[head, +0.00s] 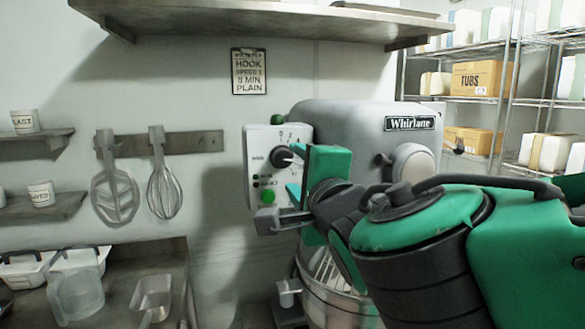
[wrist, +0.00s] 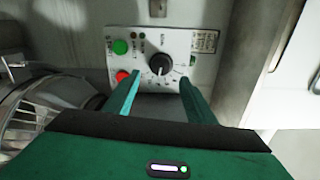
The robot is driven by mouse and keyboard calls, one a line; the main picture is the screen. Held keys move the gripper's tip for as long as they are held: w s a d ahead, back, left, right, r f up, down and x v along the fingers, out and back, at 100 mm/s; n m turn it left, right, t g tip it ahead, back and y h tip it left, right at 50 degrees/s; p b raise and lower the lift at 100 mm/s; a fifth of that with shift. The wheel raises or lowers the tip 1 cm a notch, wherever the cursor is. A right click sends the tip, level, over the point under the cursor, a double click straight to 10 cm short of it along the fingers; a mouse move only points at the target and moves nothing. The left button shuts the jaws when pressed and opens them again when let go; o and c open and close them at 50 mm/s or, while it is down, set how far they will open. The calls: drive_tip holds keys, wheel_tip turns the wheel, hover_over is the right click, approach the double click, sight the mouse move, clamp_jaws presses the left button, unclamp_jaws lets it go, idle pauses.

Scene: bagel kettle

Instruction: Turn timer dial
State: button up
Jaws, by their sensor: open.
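The dial (head: 282,157) is a round black knob on the white control panel (head: 259,140) of the mixer, with numbers around its upper side. In the wrist view the dial (wrist: 160,64) shows a white pointer mark and sits between the two fingers as seen, a little beyond their tips. My gripper (head: 296,173) is open, with its fingers pointing at the panel, and partly covers the panel's right side in the head view. In the wrist view my gripper (wrist: 160,84) has nothing between its fingers. I cannot tell whether a fingertip touches the panel.
A green button (wrist: 120,46) and a red button (wrist: 122,76) lie beside the dial, near one finger. The grey mixer (head: 345,120) stands behind my arm, its bowl (head: 325,300) below. A whisk (head: 164,190) hangs on the left wall. A shelf (head: 250,22) overhangs above.

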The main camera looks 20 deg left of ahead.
sight(285, 161)
drive_tip(key=v, duration=0.4)
drive_tip(key=shift+s+d, duration=0.2)
drive_tip(key=shift+s, duration=0.1)
drive_tip(key=w+a+n, duration=0.2)
drive_tip(key=w+n, duration=0.1)
drive_tip(key=n, duration=0.3)
drive_tip(key=w+a+n, duration=0.2)
drive_tip(key=w+n, duration=0.1)
drive_tip(key=n, duration=0.4)
drive_tip(key=w+a+n, duration=0.2)
drive_tip(key=w+n, duration=0.1)
drive_tip(key=n, duration=0.3)
drive_tip(key=shift+w, duration=0.1)
drive_tip(key=shift+c, duration=0.4)
drive_tip(key=shift+f, duration=0.1)
drive_tip(key=c, duration=1)
